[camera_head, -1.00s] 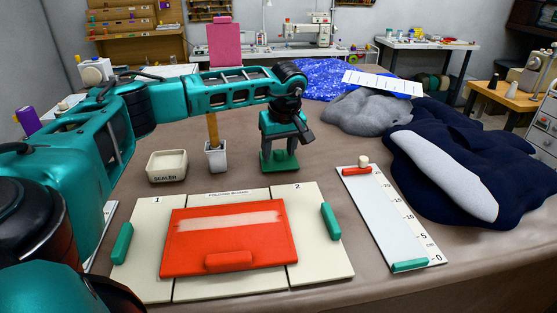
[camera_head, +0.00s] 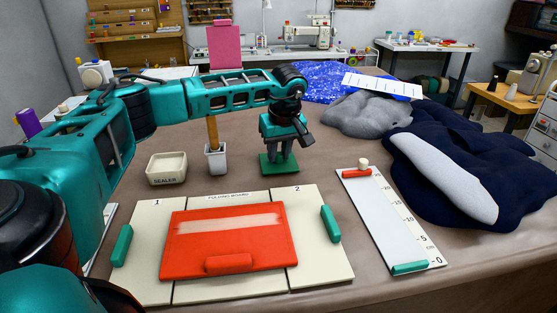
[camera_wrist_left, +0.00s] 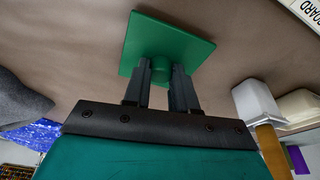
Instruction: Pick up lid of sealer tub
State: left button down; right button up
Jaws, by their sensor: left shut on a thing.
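The sealer tub (camera_head: 166,170) is a small cream box with "SEALER" on its front, left of centre on the table, with its top open. A flat green square lid (camera_head: 268,168) is to the right of it. My left gripper (camera_head: 281,157) points down over the lid and is shut on its knob. The left wrist view shows the green lid (camera_wrist_left: 190,45) with its round knob between the two fingers (camera_wrist_left: 160,75). In the head view the lid is at or very near the tabletop; I cannot tell if there is a gap. My right gripper is not in view.
A white pot (camera_head: 215,160) with a wooden handle stands between tub and lid. In front lies the folding board (camera_head: 135,275) with a red bag (camera_head: 228,245). Bare table surrounds the lid.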

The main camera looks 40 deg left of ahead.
aim_at(279, 155)
pick_arm(q)
notch_tip(279, 155, up, 20)
jog(key=p, duration=0.1)
dwell(0.5)
